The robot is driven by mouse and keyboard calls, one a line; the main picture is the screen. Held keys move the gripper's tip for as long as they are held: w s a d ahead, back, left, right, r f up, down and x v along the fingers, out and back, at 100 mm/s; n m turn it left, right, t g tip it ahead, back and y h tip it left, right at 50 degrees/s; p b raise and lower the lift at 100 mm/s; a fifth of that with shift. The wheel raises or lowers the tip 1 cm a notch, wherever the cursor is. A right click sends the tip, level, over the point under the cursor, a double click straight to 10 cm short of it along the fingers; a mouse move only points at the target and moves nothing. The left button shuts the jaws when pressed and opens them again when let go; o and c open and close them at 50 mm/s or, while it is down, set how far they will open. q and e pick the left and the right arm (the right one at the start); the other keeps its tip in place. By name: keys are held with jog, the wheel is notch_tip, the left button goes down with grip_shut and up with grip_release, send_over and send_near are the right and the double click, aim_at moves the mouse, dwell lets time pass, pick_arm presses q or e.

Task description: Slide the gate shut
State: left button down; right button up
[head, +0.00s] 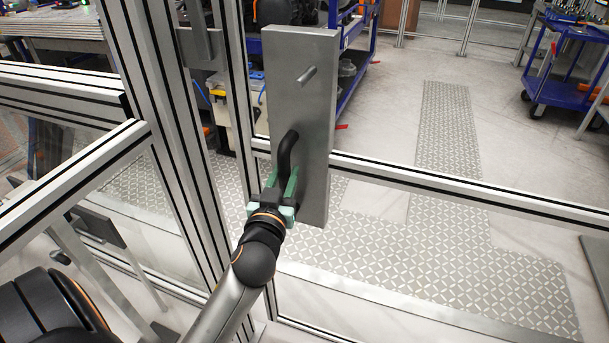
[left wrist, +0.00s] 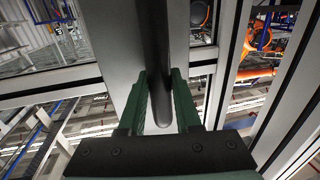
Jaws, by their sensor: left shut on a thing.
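The gate is a framed panel of aluminium profile (head: 420,179) with black grooves. A tall grey metal plate (head: 318,130) is fixed to it, with a short peg near its top and a curved black handle (head: 288,148) lower down. My left gripper (head: 281,184), with green fingers, is shut on the lower part of the handle. In the left wrist view the dark handle (left wrist: 156,45) runs down between the two green fingers (left wrist: 160,100). The gate's vertical profile (head: 242,110) stands close beside a thick fixed post (head: 168,130). I cannot tell whether they touch. My right gripper is not in view.
Another framed panel (head: 70,185) stands left of the post, with a grey plate and peg (head: 85,230) low behind it. Beyond the gate are patterned floor plates (head: 445,130), a blue cart (head: 570,70) and shelving. The floor around the plates is mostly clear.

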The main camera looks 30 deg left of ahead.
pick_arm(q)
jog(key=a, duration=0.3)
jog(key=s+a+p, duration=0.1)
jog(key=a, duration=0.2)
jog(key=s+a+p, duration=0.1)
jog(key=a, duration=0.2)
jog(key=shift+s+a, duration=0.1)
jog(key=shift+a, duration=0.1)
jog(key=shift+s+a, duration=0.1)
jog(key=shift+a, duration=0.25)
jog(key=shift+a, duration=0.1)
jog(key=c, duration=0.7)
grip_release()
jog(key=shift+a, duration=0.1)
jog(key=shift+o, duration=0.5)
